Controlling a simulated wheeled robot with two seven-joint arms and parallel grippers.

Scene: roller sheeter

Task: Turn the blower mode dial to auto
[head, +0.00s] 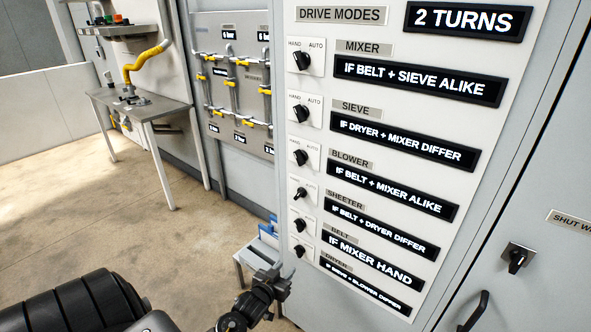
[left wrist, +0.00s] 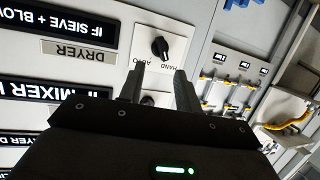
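The blower mode dial (head: 300,157) is a black knob on a white plate marked HAND and AUTO, third from the top in the column on the drive modes panel. Its label BLOWER (head: 349,159) is to its right. The knob is too small to tell which mark it points to. My left gripper (head: 284,276) is low, by the panel's bottom left edge, well below the blower dial. In the left wrist view its two fingers (left wrist: 160,72) are apart with nothing between them. The dryer dial (left wrist: 160,47) shows just beyond the fingertips. My right gripper is not in view.
Similar dials for mixer (head: 301,60), sieve (head: 300,113), sheeter (head: 299,193) and belt (head: 299,226) share the column. Black rule signs sit right of them. A grey cabinet with a handle (head: 473,311) is at right. A metal table (head: 150,105) stands at left, with open floor before it.

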